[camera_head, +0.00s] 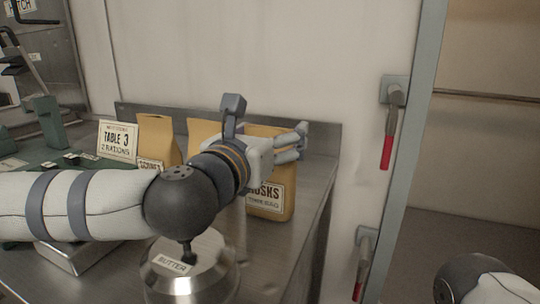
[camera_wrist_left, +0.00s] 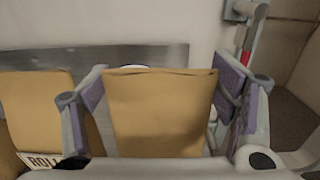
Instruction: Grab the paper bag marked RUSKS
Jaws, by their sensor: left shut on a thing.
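The tan paper bag marked RUSKS (camera_head: 270,205) stands upright at the right end of the steel counter, its label partly covered by my left arm. My left gripper (camera_head: 268,130) is shut on this bag near its top, one finger on each side. In the left wrist view the bag (camera_wrist_left: 160,112) fills the space between the purple-padded fingers (camera_wrist_left: 160,85).
Another tan bag (camera_head: 200,130) stands just left of the RUSKS bag; a further bag (camera_head: 167,142) stands beyond it. A TABLE 3 card (camera_head: 118,141), a metal BUTTER container (camera_head: 210,275) and green equipment (camera_head: 45,120) are nearby. A wall and red-handled latches (camera_head: 387,150) are on the right.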

